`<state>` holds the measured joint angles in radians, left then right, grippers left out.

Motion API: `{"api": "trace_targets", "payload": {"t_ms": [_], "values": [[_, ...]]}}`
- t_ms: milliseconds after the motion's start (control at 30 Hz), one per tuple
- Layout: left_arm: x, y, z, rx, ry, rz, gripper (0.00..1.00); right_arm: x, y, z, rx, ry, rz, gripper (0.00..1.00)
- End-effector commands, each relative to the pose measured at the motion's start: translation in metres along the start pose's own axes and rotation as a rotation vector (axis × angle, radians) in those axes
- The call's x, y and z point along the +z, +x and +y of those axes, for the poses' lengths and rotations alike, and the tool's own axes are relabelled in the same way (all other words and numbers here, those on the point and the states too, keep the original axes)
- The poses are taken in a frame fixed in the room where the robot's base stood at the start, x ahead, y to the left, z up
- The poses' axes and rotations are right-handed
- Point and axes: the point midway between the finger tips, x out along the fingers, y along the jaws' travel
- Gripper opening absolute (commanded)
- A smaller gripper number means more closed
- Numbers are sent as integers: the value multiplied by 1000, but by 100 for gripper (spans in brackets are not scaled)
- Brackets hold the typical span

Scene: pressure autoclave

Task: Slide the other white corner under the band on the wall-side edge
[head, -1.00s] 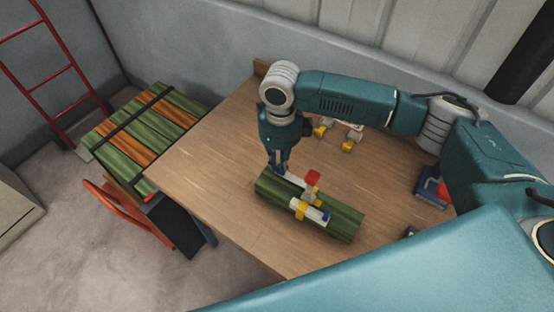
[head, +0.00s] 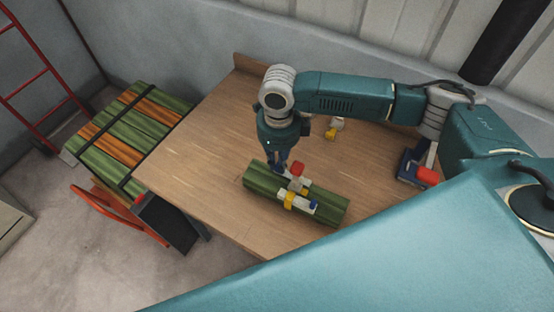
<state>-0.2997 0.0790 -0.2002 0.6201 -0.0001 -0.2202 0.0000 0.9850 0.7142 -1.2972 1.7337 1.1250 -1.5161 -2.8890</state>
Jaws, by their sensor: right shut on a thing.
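A green striped bundle (head: 329,205) lies on the wooden table. My right gripper (head: 281,168) points down at the bundle's wall-side edge, left of the red piece. It is shut on the other white corner (head: 286,179), which mostly hides behind the fingers; whether its end is under the band cannot be told. My left gripper is out of view.
Behind my right arm, a small yellow and white piece (head: 332,131) lies on the table (head: 205,150). A blue and red tool (head: 416,171) is at the right. A strapped green and orange stack (head: 125,140) stands left of the table. The table's left part is clear.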

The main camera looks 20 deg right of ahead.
Motion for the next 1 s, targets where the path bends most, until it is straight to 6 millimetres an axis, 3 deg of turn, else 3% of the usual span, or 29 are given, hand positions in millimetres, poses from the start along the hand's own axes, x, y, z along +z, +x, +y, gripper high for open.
{"api": "trace_targets", "payload": {"t_ms": [100, 133, 233, 633, 1000], "values": [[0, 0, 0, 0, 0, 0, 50, 0, 0, 0, 0, 0, 0, 0], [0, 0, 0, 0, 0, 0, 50, 0, 0, 0, 0, 0, 0, 15], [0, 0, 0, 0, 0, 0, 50, 0, 0, 0, 0, 0, 0, 35], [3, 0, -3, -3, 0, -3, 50, 1, -7, 0, 0, 0, -3, 35], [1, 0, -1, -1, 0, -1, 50, 1, -80, -1, -2, 0, -4, 35]]}}
